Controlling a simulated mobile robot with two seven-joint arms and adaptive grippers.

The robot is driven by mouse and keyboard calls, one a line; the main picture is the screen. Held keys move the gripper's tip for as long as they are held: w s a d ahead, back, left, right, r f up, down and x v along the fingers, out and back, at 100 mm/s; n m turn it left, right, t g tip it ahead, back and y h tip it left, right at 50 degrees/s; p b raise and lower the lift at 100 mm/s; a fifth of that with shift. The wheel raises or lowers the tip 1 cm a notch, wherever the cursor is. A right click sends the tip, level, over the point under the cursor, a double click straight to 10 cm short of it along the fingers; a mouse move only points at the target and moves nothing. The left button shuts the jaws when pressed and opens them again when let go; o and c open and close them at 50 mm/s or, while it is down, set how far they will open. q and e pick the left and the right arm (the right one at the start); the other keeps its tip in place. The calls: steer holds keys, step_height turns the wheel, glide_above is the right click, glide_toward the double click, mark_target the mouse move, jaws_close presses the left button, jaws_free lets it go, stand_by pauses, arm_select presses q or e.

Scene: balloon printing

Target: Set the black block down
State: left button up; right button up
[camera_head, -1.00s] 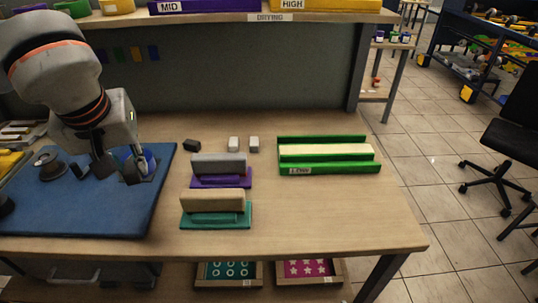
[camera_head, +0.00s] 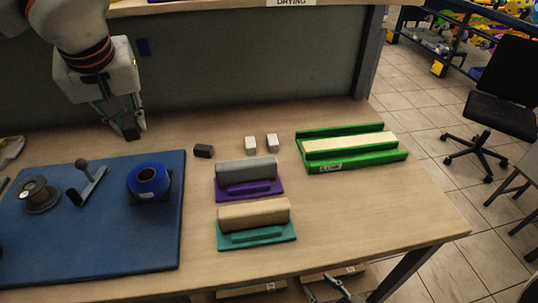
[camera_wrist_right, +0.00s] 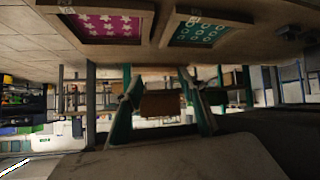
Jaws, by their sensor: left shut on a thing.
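My left gripper (camera_head: 131,127) hangs just behind the blue mat's back edge, over or close to bare wood. It is shut on a dark piece, taken as the black block, which is hard to tell from the dark fingertips. Whether that piece touches the table is unclear. Another small black block (camera_head: 203,151) lies on the table to the right, apart from the gripper. My right gripper (camera_wrist_right: 160,105) shows in the right wrist view with its fingers spread and nothing clearly between them. Part of it shows low in the head view (camera_head: 338,287).
On the blue mat (camera_head: 110,245) are a blue roll (camera_head: 148,180), a dark spool (camera_head: 39,193) and a lever tool (camera_head: 88,183). Two white blocks (camera_head: 250,144), purple (camera_head: 248,180) and teal (camera_head: 256,226) holders and a green tray (camera_head: 350,148) stand right. The table's right front is clear.

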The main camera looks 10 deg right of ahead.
arm_select(q)
steer(key=w+d+r+m, duration=0.1)
steer(key=w+d, duration=0.4)
steer(key=d, duration=0.3)
steer(key=r+m+h+b, duration=0.1)
steer(key=r, duration=0.1)
glide_above(228, 157)
steer(key=s, duration=0.1)
steer(key=f+b, duration=0.2)
steer(key=f, duration=1.3)
steer(key=shift+s, duration=0.2)
steer(key=shift+f, duration=0.55)
steer(key=shift+f+b, duration=0.3)
steer(key=shift+f, duration=1.75)
arm_select(e)
steer(key=shift+w+d+f, duration=0.2)
steer(key=shift+w+f, duration=0.05)
steer(key=shift+f, duration=0.35)
steer(key=shift+w+d+f, duration=0.15)
steer(key=shift+w+f, duration=0.05)
steer(key=shift+f, duration=0.4)
arm_select(q)
steer(key=shift+f, duration=0.15)
steer(key=o, duration=1)
